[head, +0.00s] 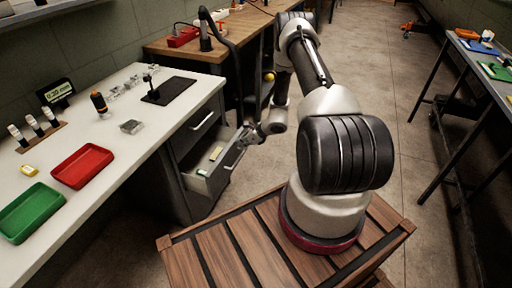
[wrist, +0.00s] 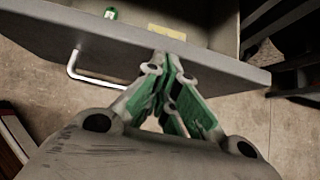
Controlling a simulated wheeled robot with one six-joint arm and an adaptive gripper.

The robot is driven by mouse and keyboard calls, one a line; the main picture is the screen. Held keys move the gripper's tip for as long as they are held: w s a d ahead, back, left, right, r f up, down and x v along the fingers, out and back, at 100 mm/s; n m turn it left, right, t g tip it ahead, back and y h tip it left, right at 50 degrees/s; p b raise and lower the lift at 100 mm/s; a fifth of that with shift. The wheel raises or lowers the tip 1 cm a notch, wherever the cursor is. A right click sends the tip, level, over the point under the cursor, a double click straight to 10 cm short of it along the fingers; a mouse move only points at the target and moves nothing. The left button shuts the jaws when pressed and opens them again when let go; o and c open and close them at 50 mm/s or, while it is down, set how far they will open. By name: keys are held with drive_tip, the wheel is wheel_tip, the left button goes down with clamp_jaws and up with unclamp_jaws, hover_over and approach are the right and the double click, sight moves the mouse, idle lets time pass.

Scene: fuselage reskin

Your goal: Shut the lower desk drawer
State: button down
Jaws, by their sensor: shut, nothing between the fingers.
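The lower desk drawer (head: 211,172) stands pulled out from the grey cabinet under the white desk, with a few small items inside. Its front panel and silver handle (wrist: 88,72) show in the wrist view, where the panel (wrist: 215,62) runs across the upper part. My gripper (head: 243,139) is at the drawer's front, near its right end in the head view. In the wrist view my gripper (wrist: 167,62) is shut and empty, with its fingertips at the front panel's top edge, right of the handle. I cannot tell whether they touch it.
The upper drawer (head: 199,124) is shut. The white desk (head: 118,165) carries a red tray (head: 82,165), a green tray (head: 30,212) and a black pad (head: 168,90). A wooden bench (head: 155,47) stands behind. Open floor (head: 375,85) lies to the right.

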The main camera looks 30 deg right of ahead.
drive_tip(key=w+a, duration=0.9)
drive_tip(key=w, duration=0.3)
drive_tip(key=shift+w+a, duration=0.15)
drive_tip(key=shift+a, duration=0.15)
drive_tip(key=shift+r, duration=0.15)
